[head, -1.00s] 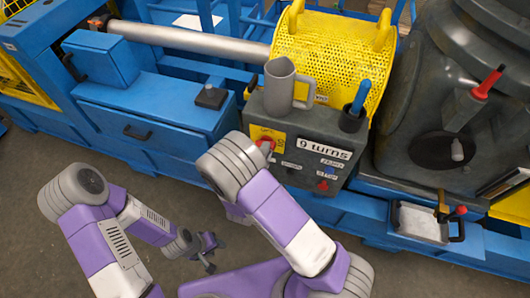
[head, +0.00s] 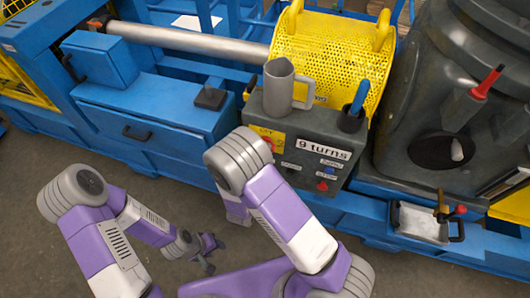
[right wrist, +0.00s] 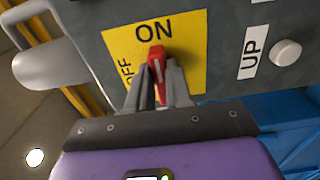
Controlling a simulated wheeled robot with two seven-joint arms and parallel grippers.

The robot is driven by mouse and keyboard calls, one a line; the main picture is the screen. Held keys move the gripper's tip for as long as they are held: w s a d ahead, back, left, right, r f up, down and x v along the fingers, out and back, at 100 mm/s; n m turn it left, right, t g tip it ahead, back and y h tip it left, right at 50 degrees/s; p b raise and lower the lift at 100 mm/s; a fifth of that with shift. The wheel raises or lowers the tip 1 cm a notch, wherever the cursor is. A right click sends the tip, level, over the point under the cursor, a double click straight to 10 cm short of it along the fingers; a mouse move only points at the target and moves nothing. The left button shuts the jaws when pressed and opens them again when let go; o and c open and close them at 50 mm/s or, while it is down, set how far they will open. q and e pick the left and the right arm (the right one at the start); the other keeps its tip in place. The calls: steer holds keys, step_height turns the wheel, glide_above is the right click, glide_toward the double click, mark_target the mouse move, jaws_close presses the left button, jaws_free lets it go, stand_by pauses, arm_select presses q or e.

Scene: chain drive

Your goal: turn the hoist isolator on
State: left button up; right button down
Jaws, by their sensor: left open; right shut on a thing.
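The hoist isolator is a red handle (right wrist: 157,66) on a yellow plate (right wrist: 190,55) marked ON and OFF, on the front of the dark grey control box. In the right wrist view the handle points up towards the word ON; OFF is at the left. My right gripper (right wrist: 158,82) is shut on the handle, one finger on each side. In the head view part of the yellow plate (head: 267,131) shows, while my right arm hides the right gripper. My left gripper (head: 207,254) hangs open and empty, low over the floor, away from the box.
The grey control box (head: 258,113) carries a grey mug (head: 280,88), a blue-handled tool in a holder (head: 355,105), a "9 turns" label and several buttons. A white UP button (right wrist: 287,53) lies right of the isolator. A yellow mesh guard (head: 325,50) stands behind.

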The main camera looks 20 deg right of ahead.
steer(key=c, duration=1)
jaws_free()
steer(key=shift+c, duration=0.2)
steer(key=p+v, duration=0.1)
steer(key=v, duration=0.6)
steer(key=shift+s+a, duration=0.2)
steer(key=shift+s, duration=0.05)
